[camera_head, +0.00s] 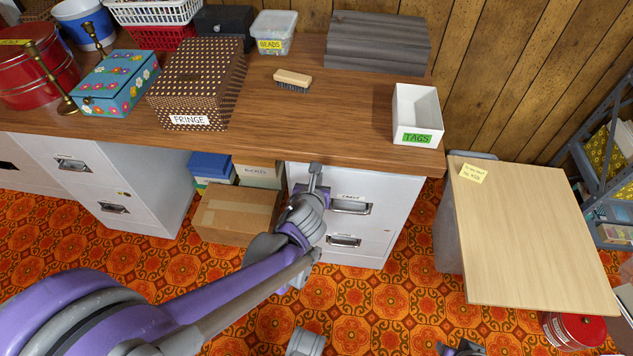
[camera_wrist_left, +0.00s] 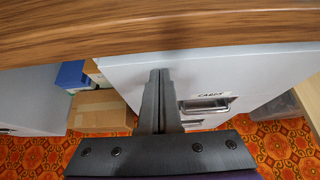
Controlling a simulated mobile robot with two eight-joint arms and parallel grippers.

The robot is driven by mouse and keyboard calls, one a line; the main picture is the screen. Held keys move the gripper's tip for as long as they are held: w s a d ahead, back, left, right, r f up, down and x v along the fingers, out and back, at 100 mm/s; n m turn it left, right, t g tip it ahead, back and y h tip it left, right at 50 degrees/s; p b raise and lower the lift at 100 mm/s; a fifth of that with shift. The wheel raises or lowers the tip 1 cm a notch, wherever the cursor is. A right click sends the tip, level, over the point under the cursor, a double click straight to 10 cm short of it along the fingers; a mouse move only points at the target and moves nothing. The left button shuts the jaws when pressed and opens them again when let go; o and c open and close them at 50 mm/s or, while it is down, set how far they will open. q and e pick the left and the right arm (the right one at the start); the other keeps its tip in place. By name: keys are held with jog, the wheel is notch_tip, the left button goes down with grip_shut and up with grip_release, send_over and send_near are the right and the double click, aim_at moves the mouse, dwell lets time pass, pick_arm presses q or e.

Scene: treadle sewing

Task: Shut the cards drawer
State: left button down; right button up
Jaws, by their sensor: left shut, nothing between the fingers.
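The cards drawer (camera_head: 351,191) is the upper drawer of the light grey filing cabinet under the right part of the desk. It has a metal pull handle and a CARDS label, and its front also shows in the left wrist view (camera_wrist_left: 245,82). My left gripper (camera_head: 315,170) is shut and empty at the upper left part of the drawer front. In the wrist view its fingertips (camera_wrist_left: 159,74) point at the panel; I cannot tell whether they touch it.
The wooden desk top (camera_head: 300,120) overhangs the cabinet just above my left gripper. A cardboard box (camera_head: 236,214) sits on the floor left of the cabinet. A pale wooden board (camera_head: 530,235) stands to the right. Patterned floor (camera_head: 375,315) is clear before the cabinet.

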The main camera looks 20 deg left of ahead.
pick_arm(q)
jog(key=w, duration=0.1)
jog(key=w+a, duration=0.1)
jog(key=w, duration=0.1)
jog(key=shift+r, duration=0.15)
pick_arm(e)
jog(key=shift+s+f, duration=0.1)
jog(key=shift+s, duration=0.05)
pick_arm(q)
jog(key=shift+d, duration=0.1)
